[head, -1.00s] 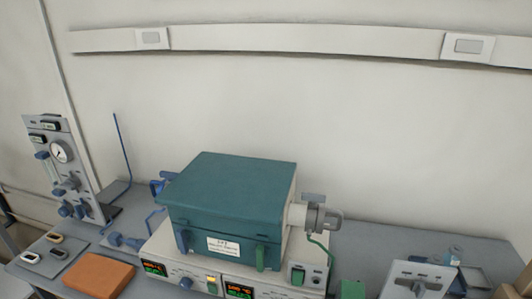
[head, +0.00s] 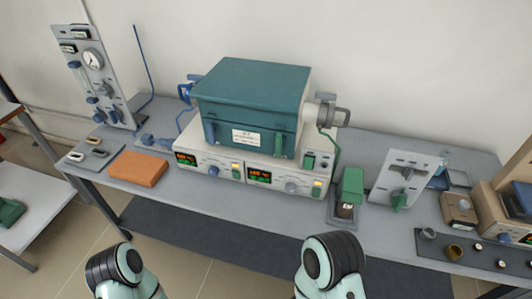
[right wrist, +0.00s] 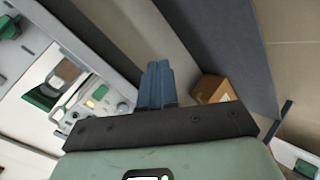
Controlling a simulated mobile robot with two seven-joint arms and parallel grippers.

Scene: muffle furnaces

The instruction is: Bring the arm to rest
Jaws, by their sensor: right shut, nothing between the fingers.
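My right gripper (right wrist: 156,68) shows in the right wrist view with its two blue fingers pressed together and nothing between them. It points past the bench edge and touches nothing that I can see. In the head view only links of my two arms show at the bottom, in front of the bench; both grippers are out of that frame. My left gripper is not seen in any view.
The teal furnace (head: 250,108) stands on its control unit (head: 225,168) on the grey bench (head: 400,222). An orange block (head: 138,168) and gauge panel (head: 95,75) are at left, a green-topped device (head: 351,187) at right. A cardboard box (right wrist: 213,89) shows in the right wrist view.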

